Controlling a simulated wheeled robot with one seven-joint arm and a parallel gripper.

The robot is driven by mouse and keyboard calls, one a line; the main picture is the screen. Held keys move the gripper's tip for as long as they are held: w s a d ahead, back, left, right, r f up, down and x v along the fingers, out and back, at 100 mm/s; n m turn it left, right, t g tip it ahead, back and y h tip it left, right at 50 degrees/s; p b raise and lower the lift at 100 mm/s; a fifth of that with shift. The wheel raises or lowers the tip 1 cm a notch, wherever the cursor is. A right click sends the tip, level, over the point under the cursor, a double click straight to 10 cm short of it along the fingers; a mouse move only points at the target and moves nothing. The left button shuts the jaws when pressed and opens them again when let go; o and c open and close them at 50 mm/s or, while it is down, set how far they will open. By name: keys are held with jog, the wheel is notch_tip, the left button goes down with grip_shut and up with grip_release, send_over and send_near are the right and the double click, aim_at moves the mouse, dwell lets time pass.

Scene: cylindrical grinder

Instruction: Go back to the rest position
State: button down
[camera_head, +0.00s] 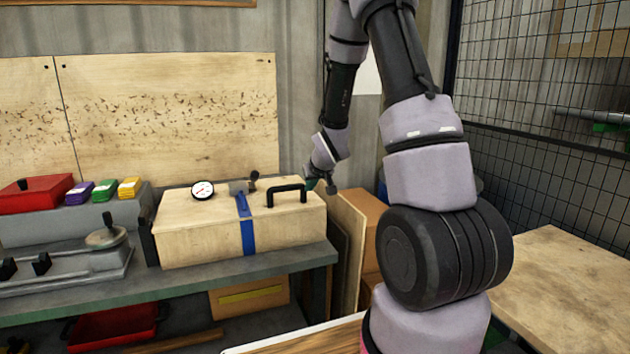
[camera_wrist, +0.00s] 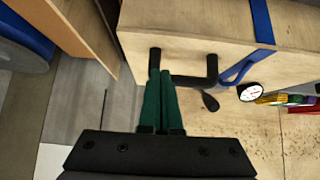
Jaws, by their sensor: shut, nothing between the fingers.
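My gripper (camera_head: 312,184) is at the right end of the wooden case in the head view, close to the black handle (camera_head: 287,194). In the wrist view its two green fingers (camera_wrist: 161,72) are together, with nothing seen between them. Their tips appear near one end of the black handle (camera_wrist: 190,82); I cannot tell whether they touch it. The wooden case (camera_head: 190,228) has a blue strap (camera_head: 245,225), a round white gauge (camera_head: 203,190) and a dark knob (camera_head: 253,180).
The case stands on a grey-green bench (camera_head: 180,292). Colored boxes (camera_head: 104,191) and a red tray (camera_head: 35,194) are at the left. Cardboard boxes (camera_head: 367,225) stand right of the bench. A wooden tabletop (camera_head: 560,275) and a mesh fence (camera_head: 530,110) are at the right.

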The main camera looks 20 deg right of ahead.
jog(key=s+a+r+m, duration=0.1)
jog(key=s+r+m, duration=0.1)
jog(key=s+r, duration=1.35)
jog(key=s+a+r+m+g+y, duration=0.1)
jog(key=s+a+r, duration=0.1)
jog(key=s+r, duration=0.3)
jog(key=s+a+r+m+y, duration=0.1)
jog(key=s+a+r, duration=0.2)
jog(key=s, duration=0.8)
notch_tip(320, 180, up, 2)
jog(key=shift+s+r+g, duration=0.2)
jog(key=shift+g, duration=0.2)
jog(key=shift+a, duration=0.1)
